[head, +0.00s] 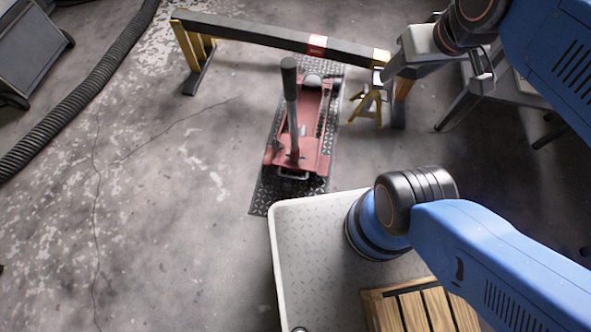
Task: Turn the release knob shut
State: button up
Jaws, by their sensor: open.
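A red floor jack (318,135) sits on a dark tread plate on the floor, near the middle of the head view. Its grey handle (292,110) stands nearly upright, with a dark cap (289,66) at the top. Which part is the release knob, and how far it is turned, I cannot tell at this size. My gripper (425,66) is at the upper right, open and apart from the jack and its handle.
A long dark beam (260,36) on yellow supports crosses behind the jack. A dark ribbed hose (85,90) runs along the left. A grey stool-like stand (505,92) is at the right, and a dark cabinet (28,55) at the upper left. Floor left of the jack is clear.

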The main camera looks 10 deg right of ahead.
aim_at(276, 145)
jog(key=k+l, duration=0.1)
jog(key=k, duration=0.35)
jog(key=k+l, duration=0.1)
jog(key=k, duration=0.35)
